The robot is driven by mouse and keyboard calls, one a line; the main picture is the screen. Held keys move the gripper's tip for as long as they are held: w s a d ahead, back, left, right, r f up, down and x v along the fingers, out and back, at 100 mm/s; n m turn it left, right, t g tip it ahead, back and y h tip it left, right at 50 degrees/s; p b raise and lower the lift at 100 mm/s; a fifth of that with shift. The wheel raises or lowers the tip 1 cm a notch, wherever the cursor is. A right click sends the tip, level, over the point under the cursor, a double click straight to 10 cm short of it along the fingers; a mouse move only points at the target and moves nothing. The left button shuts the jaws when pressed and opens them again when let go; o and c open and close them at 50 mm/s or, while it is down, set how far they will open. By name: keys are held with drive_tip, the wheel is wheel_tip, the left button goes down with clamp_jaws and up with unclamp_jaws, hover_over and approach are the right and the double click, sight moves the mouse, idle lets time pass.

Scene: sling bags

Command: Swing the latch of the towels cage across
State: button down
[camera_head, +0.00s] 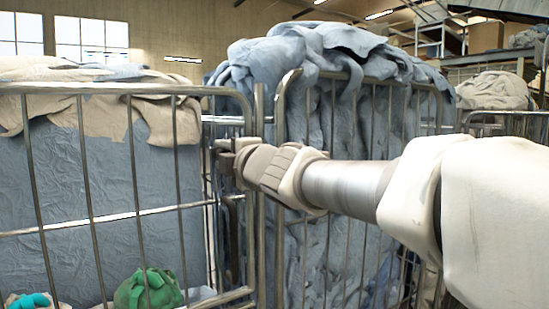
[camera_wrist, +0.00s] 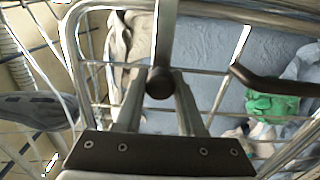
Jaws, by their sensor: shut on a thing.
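My gripper (camera_head: 224,160) is at the upright posts where two wire cages meet. In the wrist view its two fingers (camera_wrist: 158,100) are closed around a dark round knob at the end of a metal bar (camera_wrist: 166,35), which looks like the latch. In the head view my gripper and wrist hide most of the latch. The left cage (camera_head: 130,90) holds a grey-blue mass with beige cloth draped over its top. The right cage (camera_head: 283,95) is heaped with blue cloth. I cannot tell by a label which is the towels cage.
A green bundle (camera_head: 148,290) and a teal item (camera_head: 30,301) lie low in the left cage. A dark curved handle (camera_wrist: 283,83) is right of my fingers in the wrist view. Another cage with beige cloth (camera_head: 496,92) stands far right. My arm passes close before the right cage.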

drive_tip(key=shift+f, duration=0.15)
drive_tip(key=c, duration=0.5)
unclamp_jaws()
drive_tip(key=p+v, duration=0.4)
drive_tip(key=v, duration=1.3)
drive_tip(key=shift+s+d+p, duration=0.15)
drive_tip(key=shift+s+p, duration=0.05)
drive_tip(key=shift+p, duration=0.1)
